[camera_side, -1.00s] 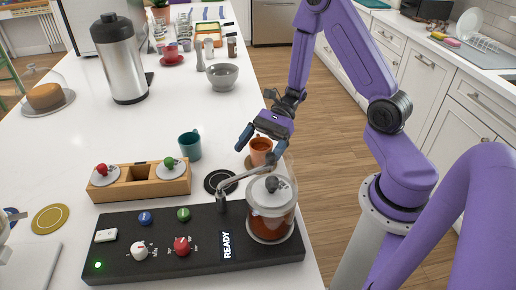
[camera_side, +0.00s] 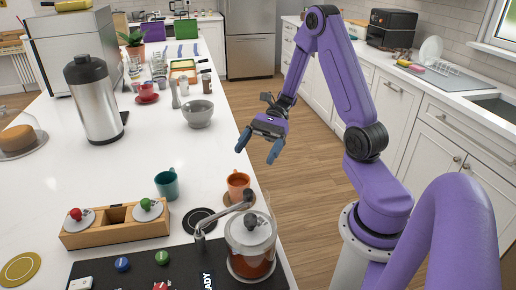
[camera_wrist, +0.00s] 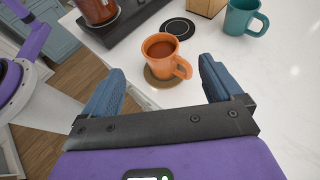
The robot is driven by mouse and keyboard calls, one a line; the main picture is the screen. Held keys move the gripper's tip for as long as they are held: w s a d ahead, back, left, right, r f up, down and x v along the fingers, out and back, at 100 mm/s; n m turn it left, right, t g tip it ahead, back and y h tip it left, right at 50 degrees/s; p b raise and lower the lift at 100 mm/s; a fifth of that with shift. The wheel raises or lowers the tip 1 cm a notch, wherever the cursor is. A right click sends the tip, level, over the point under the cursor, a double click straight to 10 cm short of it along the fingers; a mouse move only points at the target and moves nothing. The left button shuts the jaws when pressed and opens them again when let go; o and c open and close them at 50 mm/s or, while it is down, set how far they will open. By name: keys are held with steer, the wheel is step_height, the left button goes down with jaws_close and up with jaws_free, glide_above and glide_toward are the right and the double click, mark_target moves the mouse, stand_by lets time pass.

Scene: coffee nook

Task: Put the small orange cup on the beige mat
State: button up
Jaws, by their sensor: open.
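The small orange cup (camera_side: 238,187) stands upright near the right edge of the white counter, with brown contents visible from above. In the wrist view the cup (camera_wrist: 158,55) rests on a round beige-brown mat (camera_wrist: 151,78), its handle towards the lower right. The mat's rim also shows under the cup in the side view (camera_side: 229,204). My gripper (camera_side: 258,147) is open and empty, above and apart from the cup. In the wrist view the cup lies ahead of my spread fingers (camera_wrist: 163,92), not between them.
A black round mat (camera_side: 188,220), a teal mug (camera_side: 167,185) and a glass jar (camera_side: 250,262) with a metal arm are close to the cup. A wooden holder (camera_side: 115,228) and black control panel (camera_side: 136,275) lie nearer. A yellow-olive round mat (camera_side: 20,267) is far left.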

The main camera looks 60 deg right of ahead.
steer(key=s+a+r+n+h, duration=0.2)
steer(key=s+a+n+h, duration=0.3)
steer(key=s+n, duration=0.4)
steer(key=s+a+r+n+h, duration=0.2)
steer(key=s+a+n+h, duration=0.4)
steer(key=n, duration=1.5)
steer(key=s+h, duration=0.2)
steer(key=s, duration=0.1)
steer(key=shift+a+r, duration=0.2)
